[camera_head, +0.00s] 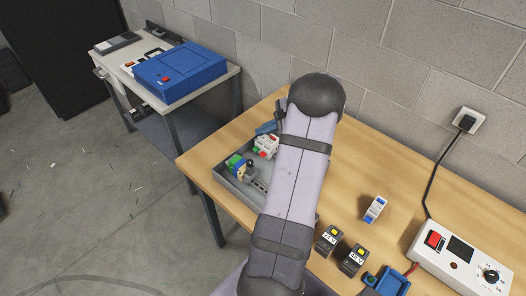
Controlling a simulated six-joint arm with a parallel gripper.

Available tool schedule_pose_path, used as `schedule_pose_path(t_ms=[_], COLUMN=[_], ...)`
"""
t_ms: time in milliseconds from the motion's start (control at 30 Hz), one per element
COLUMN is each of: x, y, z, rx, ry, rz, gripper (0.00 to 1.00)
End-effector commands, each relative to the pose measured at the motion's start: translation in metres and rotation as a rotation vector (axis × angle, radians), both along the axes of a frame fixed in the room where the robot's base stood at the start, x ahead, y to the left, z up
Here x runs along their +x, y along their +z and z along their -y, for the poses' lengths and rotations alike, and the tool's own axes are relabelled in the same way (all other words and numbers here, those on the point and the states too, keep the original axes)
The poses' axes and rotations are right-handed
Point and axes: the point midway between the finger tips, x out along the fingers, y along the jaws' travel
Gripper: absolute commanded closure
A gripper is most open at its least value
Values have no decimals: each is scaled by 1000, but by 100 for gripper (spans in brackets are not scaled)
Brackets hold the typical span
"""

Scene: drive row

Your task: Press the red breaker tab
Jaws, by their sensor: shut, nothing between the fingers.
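A grey tray (228,180) on the wooden table holds a rail with small modules. A white module (268,142) in it, likely the breaker, shows small red spots; the red tab (263,154) seems to be on its front, but it is too small to tell its position. A green, blue and yellow module (238,168) sits on the rail in front of it. My arm crosses the middle of the view and covers the tray's right part.
Two black blocks (328,240) with yellow tops, a small blue-white module (374,209) and a blue holder (388,283) stand right of my arm. A white power box (470,262) with a red switch is plugged into the wall. A blue case (180,73) lies on the side table.

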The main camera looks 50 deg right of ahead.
Motion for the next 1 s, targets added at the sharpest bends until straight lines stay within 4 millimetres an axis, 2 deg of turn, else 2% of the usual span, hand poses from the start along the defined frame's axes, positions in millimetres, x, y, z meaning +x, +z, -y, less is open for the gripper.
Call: schedule_pose_path(t_ms=[200, 633, 1000], x=[-4, -4, -4], y=[1, -1, -28], z=[13, 12, 12], rx=[11, 11, 12], ry=[-39, -38, -37], rz=[15, 14, 14], gripper=[100, 100, 100])
